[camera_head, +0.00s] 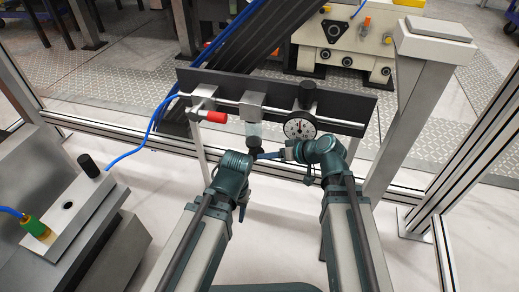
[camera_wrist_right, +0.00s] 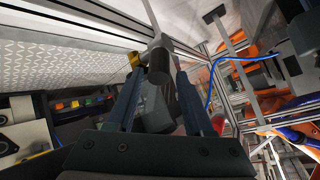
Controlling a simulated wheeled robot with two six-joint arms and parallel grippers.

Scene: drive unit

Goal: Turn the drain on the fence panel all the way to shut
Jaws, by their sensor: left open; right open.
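The dark fence panel (camera_head: 345,108) carries a row of air fittings. Below its middle hangs a clear bowl (camera_head: 254,129) with a dark drain knob (camera_head: 253,143) at its bottom. My right gripper (camera_head: 262,155) points left just below the knob, close to it; I cannot tell whether it touches. In the right wrist view, its two fingers (camera_wrist_right: 158,78) are apart, with a dark cylinder, apparently the drain (camera_wrist_right: 159,65), at or between their tips. My left gripper (camera_head: 242,210) is open, pointing down and apart from the panel. The drain's turned position cannot be read.
A round gauge (camera_head: 300,126) hangs right of the bowl, close to my right wrist. A red-handled valve (camera_head: 212,117) sits left, with a blue hose (camera_head: 150,133) running off. A grey machine (camera_head: 90,215) stands at left. A grey post (camera_head: 405,125) stands at right.

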